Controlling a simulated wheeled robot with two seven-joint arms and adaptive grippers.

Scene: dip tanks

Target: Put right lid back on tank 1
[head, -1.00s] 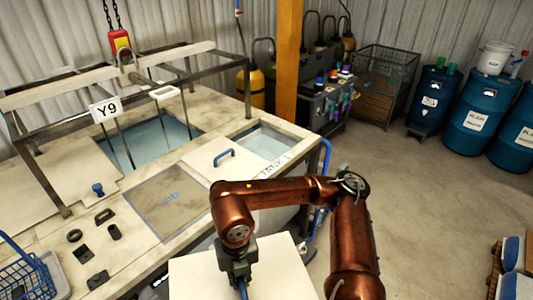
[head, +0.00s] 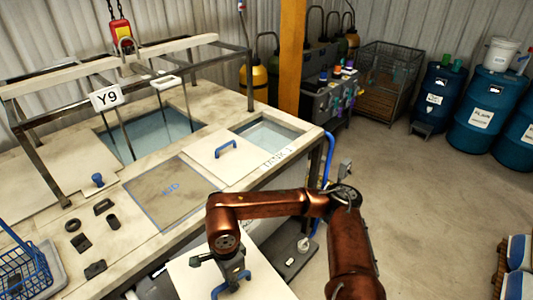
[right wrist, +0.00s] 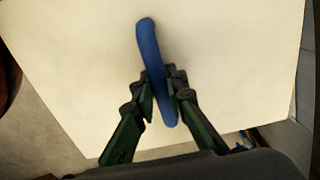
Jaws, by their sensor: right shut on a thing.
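The right lid (head: 192,280) is a white square plate with a blue handle (head: 231,284), at the bottom of the head view. My right gripper (head: 232,279) is shut on that handle. In the right wrist view the fingers (right wrist: 161,90) close on both sides of the blue handle (right wrist: 149,45), above the white lid (right wrist: 230,60). The lid is in front of the tank bench, apart from tank 1. Tank 1's right part is open, with pale blue liquid (head: 265,136) showing. A second white lid (head: 215,165) with a blue handle lies left of that opening. My left gripper is out of view.
A label "TANK 1" (head: 277,159) marks the bench's front edge.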

